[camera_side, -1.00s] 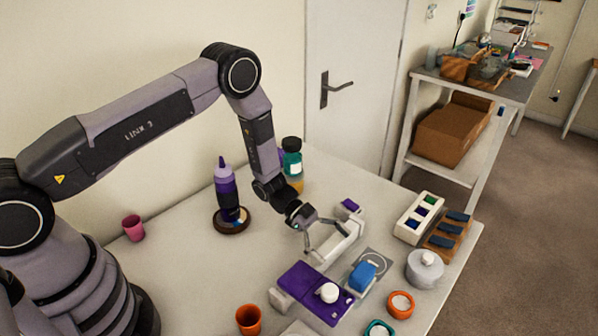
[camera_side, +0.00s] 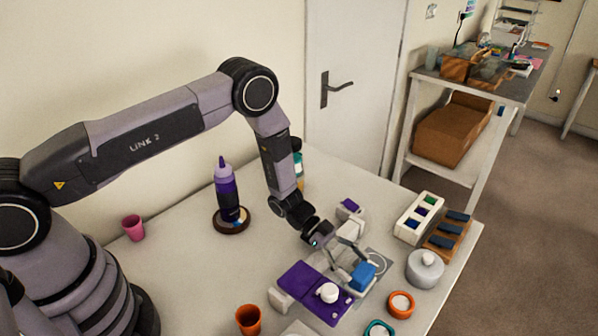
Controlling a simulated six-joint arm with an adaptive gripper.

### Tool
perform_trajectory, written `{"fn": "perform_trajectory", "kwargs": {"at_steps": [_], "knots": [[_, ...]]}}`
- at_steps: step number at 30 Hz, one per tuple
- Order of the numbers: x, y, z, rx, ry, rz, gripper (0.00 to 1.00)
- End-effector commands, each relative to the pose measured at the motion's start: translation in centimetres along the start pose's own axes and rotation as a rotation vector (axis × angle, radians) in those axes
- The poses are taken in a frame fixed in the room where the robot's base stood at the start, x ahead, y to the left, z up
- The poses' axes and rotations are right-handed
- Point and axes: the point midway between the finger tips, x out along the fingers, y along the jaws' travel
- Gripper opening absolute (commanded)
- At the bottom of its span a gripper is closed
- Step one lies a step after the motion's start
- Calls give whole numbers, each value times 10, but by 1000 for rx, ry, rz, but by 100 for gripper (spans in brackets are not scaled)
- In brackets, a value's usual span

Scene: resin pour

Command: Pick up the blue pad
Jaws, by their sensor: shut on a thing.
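The blue pad (camera_side: 364,276) is a small blue block at the front right of the table, beside the purple mat (camera_side: 302,277). My gripper (camera_side: 354,264) reaches down to it from behind and is shut on it. The fingers partly cover its far side. I cannot tell whether the pad touches what is under it.
A white knob-like piece (camera_side: 327,292) stands on the purple mat. An orange ring-shaped dish (camera_side: 401,304) and a grey lidded pot (camera_side: 425,267) are to the right. A white tray (camera_side: 409,232) and a wooden rack (camera_side: 436,252) stand behind.

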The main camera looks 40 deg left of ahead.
Motion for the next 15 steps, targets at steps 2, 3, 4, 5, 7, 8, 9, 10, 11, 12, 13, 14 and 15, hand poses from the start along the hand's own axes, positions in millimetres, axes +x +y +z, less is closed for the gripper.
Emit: {"fn": "perform_trajectory", "kwargs": {"at_steps": [2, 3, 4, 5, 7, 8, 9, 10, 11, 12, 13, 14, 15], "knots": [[0, 0, 0, 0, 0, 0, 36], [0, 0, 0, 0, 0, 0, 31], [0, 0, 0, 0, 0, 0, 27], [0, 0, 0, 0, 0, 0, 25], [0, 0, 0, 0, 0, 0, 24], [0, 0, 0, 0, 0, 0, 24], [0, 0, 0, 0, 0, 0, 24], [0, 0, 0, 0, 0, 0, 24], [0, 0, 0, 0, 0, 0, 24], [0, 0, -1, 0, 0, 0, 24], [-1, 0, -1, 0, 0, 0, 24], [-1, 0, -2, 0, 0, 0, 24], [-2, 0, -4, 0, 0, 0, 24]]}}
